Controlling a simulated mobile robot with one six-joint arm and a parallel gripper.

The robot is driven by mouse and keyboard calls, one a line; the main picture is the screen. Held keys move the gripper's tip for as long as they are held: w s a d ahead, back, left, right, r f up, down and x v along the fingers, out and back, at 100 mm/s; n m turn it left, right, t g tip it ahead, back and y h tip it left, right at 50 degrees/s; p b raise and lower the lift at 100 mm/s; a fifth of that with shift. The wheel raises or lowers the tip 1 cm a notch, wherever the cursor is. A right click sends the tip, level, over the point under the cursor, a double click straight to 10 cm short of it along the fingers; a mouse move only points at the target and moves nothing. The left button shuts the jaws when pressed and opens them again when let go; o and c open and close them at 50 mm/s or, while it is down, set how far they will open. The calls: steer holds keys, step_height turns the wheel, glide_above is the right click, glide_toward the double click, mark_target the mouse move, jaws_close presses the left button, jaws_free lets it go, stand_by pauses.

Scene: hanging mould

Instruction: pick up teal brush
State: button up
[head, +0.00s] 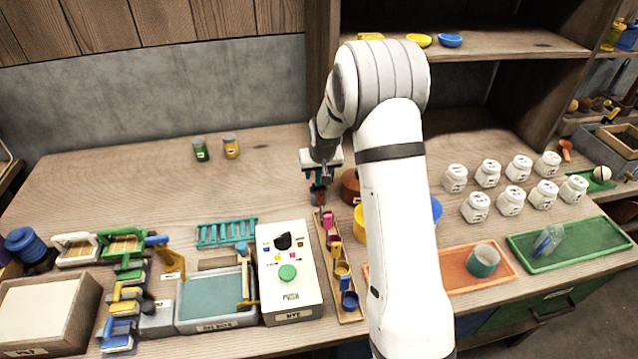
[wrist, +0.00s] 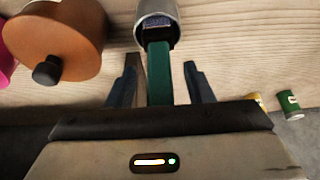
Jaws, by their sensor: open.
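My gripper (head: 321,186) is over the back middle of the wooden bench in the head view, pointing down. In the wrist view my gripper (wrist: 160,66) is open, with one dark finger on each side of the teal brush (wrist: 158,88). The brush's flat teal length runs between the fingers, with a gap visible on both sides. Its upper end in the picture goes into the mouth of a grey cylindrical holder (wrist: 141,22), where a dark blue part shows. The rest of the brush is hidden by the gripper body.
A brown round pot (head: 350,187) with a dark knob stands close beside my gripper. A narrow wooden rack (head: 327,262) with coloured cups lies in front. Green and yellow jars (head: 200,150) stand behind left. Several white jars (head: 487,174) are at right.

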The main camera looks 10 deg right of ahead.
steer(key=shift+f, duration=0.2)
steer(key=shift+c, duration=0.5)
jaws_close()
step_height(320, 180, up, 10)
steer(key=shift+r+b, duration=0.1)
steer(key=shift+b, duration=0.7)
